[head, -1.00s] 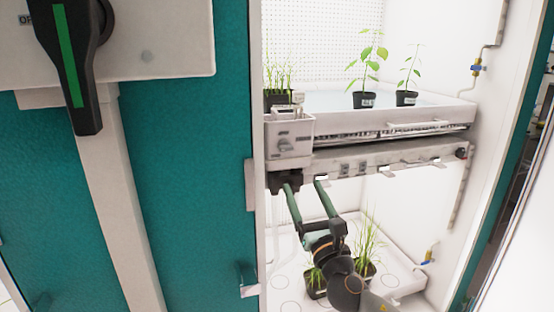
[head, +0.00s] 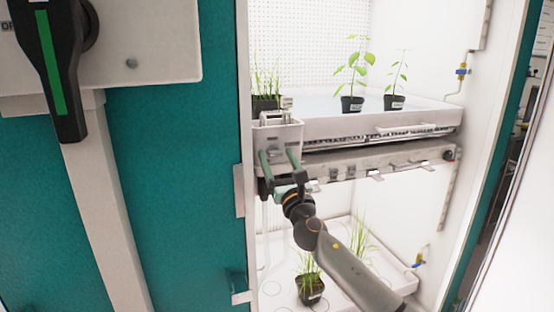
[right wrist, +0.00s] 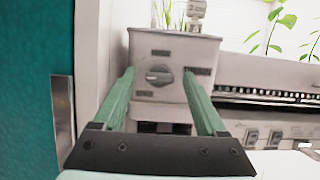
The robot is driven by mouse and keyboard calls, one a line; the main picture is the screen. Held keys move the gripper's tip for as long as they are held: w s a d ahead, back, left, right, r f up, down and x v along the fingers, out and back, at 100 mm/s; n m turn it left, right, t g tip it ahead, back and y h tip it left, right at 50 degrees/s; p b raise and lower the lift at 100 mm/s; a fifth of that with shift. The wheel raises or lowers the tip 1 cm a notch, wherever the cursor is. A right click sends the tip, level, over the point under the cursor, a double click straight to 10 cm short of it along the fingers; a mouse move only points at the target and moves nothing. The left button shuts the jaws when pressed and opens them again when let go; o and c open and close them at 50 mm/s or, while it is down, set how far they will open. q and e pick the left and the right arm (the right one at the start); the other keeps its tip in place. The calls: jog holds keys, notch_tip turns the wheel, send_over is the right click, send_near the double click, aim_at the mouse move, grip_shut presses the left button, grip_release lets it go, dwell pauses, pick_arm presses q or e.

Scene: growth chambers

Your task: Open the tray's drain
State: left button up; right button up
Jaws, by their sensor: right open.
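The upper tray (head: 350,126) is white, holds water and potted plants, and sits on a shelf in the open chamber. At its front left corner is a pale drain box (head: 289,132) with a round grey knob; the box also shows in the right wrist view (right wrist: 186,52), with the knob (right wrist: 159,75) at its middle. My right gripper (head: 279,156) is open in front of the box. In the right wrist view its green fingers (right wrist: 160,85) stand left and right of the knob, apart from it. The fingers partly cover the box in the head view. My left gripper is not in view.
Teal chamber panels with a large black and green handle (head: 52,75) stand at the left. A lower tray (head: 285,290) with potted grass lies below my right arm. A small blue valve (head: 461,72) is on the right wall.

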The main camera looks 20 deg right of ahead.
jog(key=shift+w+r, duration=0.1)
jog(key=shift+w, duration=0.1)
grip_shut()
dwell(0.6)
